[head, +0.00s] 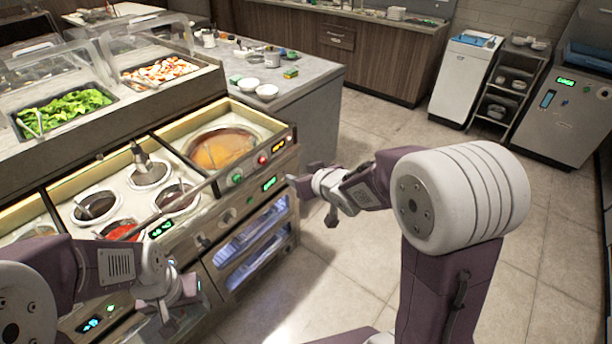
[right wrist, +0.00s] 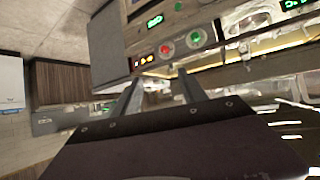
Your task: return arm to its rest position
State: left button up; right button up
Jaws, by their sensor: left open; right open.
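My right gripper (head: 312,198) is in front of the right end of the sauce counter, over the floor and clear of the wells. In the right wrist view its two fingers (right wrist: 158,92) are spread apart with nothing between them. My left gripper (head: 178,312) is low at the counter's front, at the lower left of the head view. It is open, and I see nothing held in it. The counter's sauce wells include a red one (head: 121,230), several dark ones and a large orange pan (head: 219,149). A ladle-like utensil (head: 142,160) stands in one well.
The counter's front panel has buttons and green displays (head: 269,184); it also shows close in the right wrist view (right wrist: 167,49). A grey worktop (head: 318,70) with white bowls (head: 267,92) stands behind. Open tiled floor (head: 380,240) lies to the right.

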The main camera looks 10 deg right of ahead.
jog(key=shift+w, duration=0.1)
jog(key=s+d+f+m+g+h+p, duration=0.1)
jog(key=s+f+g, duration=0.3)
jog(key=s, duration=0.7)
jog(key=s+d+f+m+g+h+p, duration=0.1)
jog(key=s+g, duration=0.5)
jog(key=s, duration=0.6)
notch_tip(320, 180, down, 4)
jog(key=shift+d+r+m+h+p, duration=0.1)
jog(key=shift+d+m+h+p, duration=0.35)
jog(key=shift+d, duration=0.75)
jog(key=shift+s, duration=0.15)
